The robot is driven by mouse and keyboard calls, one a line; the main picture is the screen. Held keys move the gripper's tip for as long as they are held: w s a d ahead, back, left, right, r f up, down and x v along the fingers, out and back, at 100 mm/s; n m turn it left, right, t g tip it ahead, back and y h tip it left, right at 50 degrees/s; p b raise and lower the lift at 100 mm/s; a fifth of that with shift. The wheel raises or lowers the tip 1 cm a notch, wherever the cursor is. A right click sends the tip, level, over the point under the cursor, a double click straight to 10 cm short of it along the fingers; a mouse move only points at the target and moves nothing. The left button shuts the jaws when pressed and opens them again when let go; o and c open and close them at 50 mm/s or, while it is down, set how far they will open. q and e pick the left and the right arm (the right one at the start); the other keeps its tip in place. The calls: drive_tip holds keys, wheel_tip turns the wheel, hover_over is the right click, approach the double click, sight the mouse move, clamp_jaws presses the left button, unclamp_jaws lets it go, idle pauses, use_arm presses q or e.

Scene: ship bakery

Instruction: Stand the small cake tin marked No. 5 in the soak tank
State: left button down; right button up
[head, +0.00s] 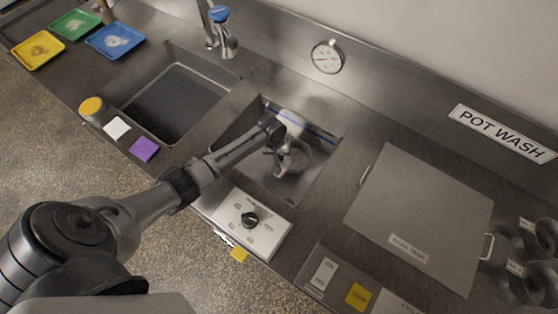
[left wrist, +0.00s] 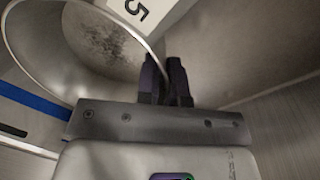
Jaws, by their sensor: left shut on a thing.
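The small cake tin (head: 301,157) is a round metal tin with brown residue inside. I cannot tell whether the tin touches the tank floor. My right gripper is not in view.
A control box with a black knob (head: 249,220) sits in front of the tank. A second sink (head: 170,100) and a tap (head: 222,32) are left. A large square steel cover (head: 425,210) and other tagged tins (head: 535,240) are right.

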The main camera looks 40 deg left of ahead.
use_arm(q)
drive_tip(key=shift+f+b, duration=0.5)
drive_tip(key=shift+f, duration=1.6)
drive_tip(key=shift+f, duration=0.2)
drive_tip(key=c, duration=1.3)
unclamp_jaws()
drive_tip(key=shift+o, duration=0.2)
wheel_tip(320, 180, up, 12)
drive_tip(key=s+a+p, duration=0.1)
drive_tip(key=p, duration=0.1)
drive_tip(key=shift+a+p, duration=0.3)
drive_tip(key=shift+p, duration=0.1)
drive_tip(key=shift+r, duration=0.1)
